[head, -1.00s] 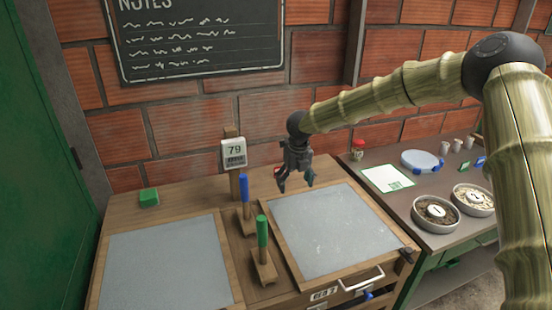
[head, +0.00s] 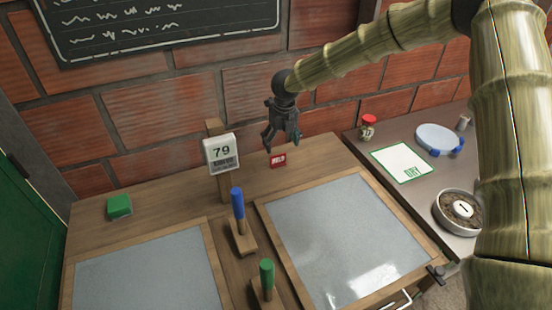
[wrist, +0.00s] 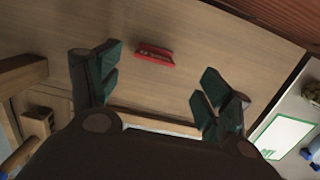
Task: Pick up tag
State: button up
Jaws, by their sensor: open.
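A small red tag (head: 278,160) with white lettering stands on the wooden bench top behind the right grey panel, near the brick wall. In the wrist view the red tag (wrist: 155,54) lies beyond my fingertips, between the two fingers and nearer the left one. My gripper (head: 281,140) hangs above the bench, pointing down, just above and beside the tag in the head view. In the wrist view my gripper (wrist: 150,75) has its dark green fingers spread wide with nothing between them. It appears apart from the tag.
A post with a white "79" display (head: 221,152) stands left of my gripper. Blue (head: 237,203) and green (head: 267,275) handled levers rise between the grey panels. A green block (head: 119,207) sits at left. The right counter holds a "DRY" card (head: 403,163) and a bowl (head: 460,210).

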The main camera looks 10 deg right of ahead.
aim_at(278, 156)
jog(key=f+p, duration=0.1)
jog(key=f, duration=0.1)
jog(key=f+p, duration=0.1)
jog(key=f, duration=0.1)
jog(key=w+f, duration=0.1)
jog(key=f, duration=0.1)
jog(key=shift+a+f+p, duration=0.35)
jog(key=shift+a+p, duration=0.05)
jog(key=shift+s+f, duration=0.15)
jog(key=shift+f, duration=0.1)
jog(key=shift+s+r, duration=0.1)
jog(key=shift+s, duration=0.3)
jog(key=shift+w+f, duration=0.3)
jog(key=shift+f, duration=0.1)
jog(key=shift+w+f, duration=0.15)
jog(key=shift+c, duration=1.2)
jog(key=shift+s+r, duration=0.2)
jog(key=shift+r, duration=0.05)
jog(key=c, duration=0.7)
